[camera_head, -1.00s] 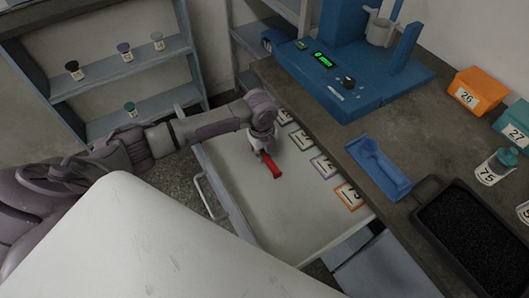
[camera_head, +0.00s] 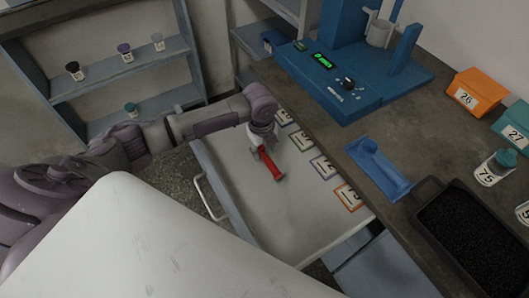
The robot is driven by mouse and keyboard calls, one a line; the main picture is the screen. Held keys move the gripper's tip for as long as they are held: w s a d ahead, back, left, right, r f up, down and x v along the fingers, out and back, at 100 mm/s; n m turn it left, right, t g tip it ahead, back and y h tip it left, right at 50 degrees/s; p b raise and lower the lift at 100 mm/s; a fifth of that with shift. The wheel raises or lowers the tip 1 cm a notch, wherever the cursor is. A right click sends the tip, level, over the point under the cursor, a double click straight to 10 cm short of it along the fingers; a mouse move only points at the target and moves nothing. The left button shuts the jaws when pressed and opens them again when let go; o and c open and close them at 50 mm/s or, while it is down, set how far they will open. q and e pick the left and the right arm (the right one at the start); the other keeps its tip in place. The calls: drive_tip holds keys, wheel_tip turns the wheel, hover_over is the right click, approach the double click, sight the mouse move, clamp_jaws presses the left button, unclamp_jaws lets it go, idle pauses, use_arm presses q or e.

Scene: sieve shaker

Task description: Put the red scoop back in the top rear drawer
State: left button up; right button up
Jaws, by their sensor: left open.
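The red scoop (camera_head: 270,166) lies in the open white drawer (camera_head: 285,215), towards its far left part. My left gripper (camera_head: 262,152) is just above the scoop's far end, pointing down, with its fingers open. Whether the fingers still touch the scoop is too small to tell. My right gripper is not in view.
Several numbered cards with coloured borders, one orange (camera_head: 347,197), line the drawer's right side. On the worktop are a blue shaker machine (camera_head: 350,75), a blue tray (camera_head: 378,170), a black granule pan (camera_head: 470,235) and orange box 26 (camera_head: 475,90). Shelves (camera_head: 120,75) stand at left.

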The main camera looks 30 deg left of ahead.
use_arm(q)
wheel_tip(320, 180, up, 10)
drive_tip(key=shift+s+p, duration=0.35)
drive_tip(key=shift+p, duration=0.05)
drive_tip(key=shift+a+f, duration=0.1)
